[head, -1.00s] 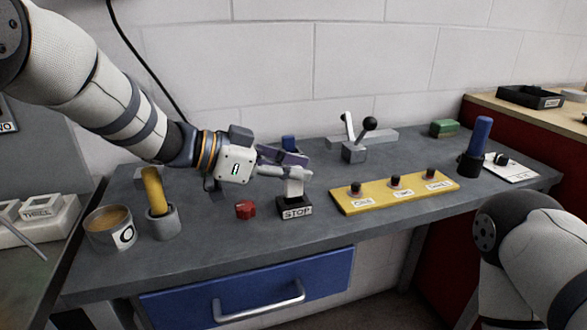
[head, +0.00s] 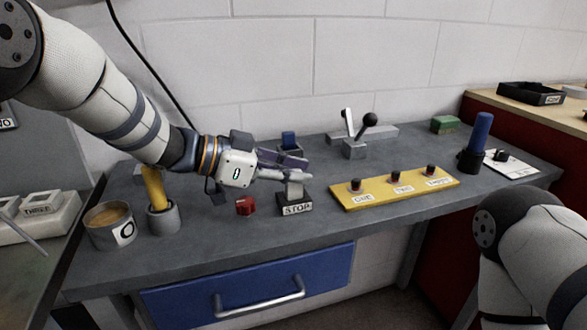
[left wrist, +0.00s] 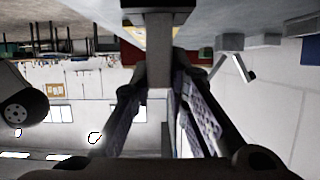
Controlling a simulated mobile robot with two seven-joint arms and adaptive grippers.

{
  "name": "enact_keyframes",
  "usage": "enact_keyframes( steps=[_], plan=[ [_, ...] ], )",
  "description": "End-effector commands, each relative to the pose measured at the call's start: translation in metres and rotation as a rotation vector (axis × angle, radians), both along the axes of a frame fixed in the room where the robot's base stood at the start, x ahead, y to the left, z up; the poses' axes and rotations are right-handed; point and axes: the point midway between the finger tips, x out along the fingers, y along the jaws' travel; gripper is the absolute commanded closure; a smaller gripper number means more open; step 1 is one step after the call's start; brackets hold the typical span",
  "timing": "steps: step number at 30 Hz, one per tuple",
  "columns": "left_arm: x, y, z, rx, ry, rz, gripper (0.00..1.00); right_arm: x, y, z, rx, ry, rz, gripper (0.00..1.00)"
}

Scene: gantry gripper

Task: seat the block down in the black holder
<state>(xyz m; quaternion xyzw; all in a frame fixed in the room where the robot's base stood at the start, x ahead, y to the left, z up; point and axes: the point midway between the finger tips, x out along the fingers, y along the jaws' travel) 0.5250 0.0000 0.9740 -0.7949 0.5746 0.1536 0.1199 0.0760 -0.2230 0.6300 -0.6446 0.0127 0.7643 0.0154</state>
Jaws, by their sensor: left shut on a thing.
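The black holder (head: 296,209) with a "STOP" label stands on the grey bench, near the middle of the head view. My left gripper (head: 298,174) is shut on a light grey block (head: 295,189) directly above it. The block looks upright, and its lower end meets the holder's top; how deep it sits I cannot tell. In the left wrist view the fingers of my left gripper (left wrist: 163,92) close on the block (left wrist: 158,72), with the dark holder (left wrist: 158,5) at the top edge. My right gripper is not in view.
A red knob (head: 245,206) lies left of the holder. A yellow button panel (head: 375,196) is close on its right. Behind are a blue-topped piece (head: 289,138) and a lever unit (head: 354,149). A grey cup (head: 163,219) and a tin (head: 108,226) stand at left.

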Motion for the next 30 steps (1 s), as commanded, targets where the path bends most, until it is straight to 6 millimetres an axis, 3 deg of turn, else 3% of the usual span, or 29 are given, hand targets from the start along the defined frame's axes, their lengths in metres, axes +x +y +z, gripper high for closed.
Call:
enact_keyframes(
  steps=[19, 30],
  plan=[
    [-0.002, 0.0, -0.024, -0.001, 0.017, 0.0, 1.0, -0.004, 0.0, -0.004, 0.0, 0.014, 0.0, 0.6],
    [-0.002, 0.0, -0.027, -0.002, 0.022, 0.0, 1.0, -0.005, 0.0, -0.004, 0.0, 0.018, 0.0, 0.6]
  ],
)
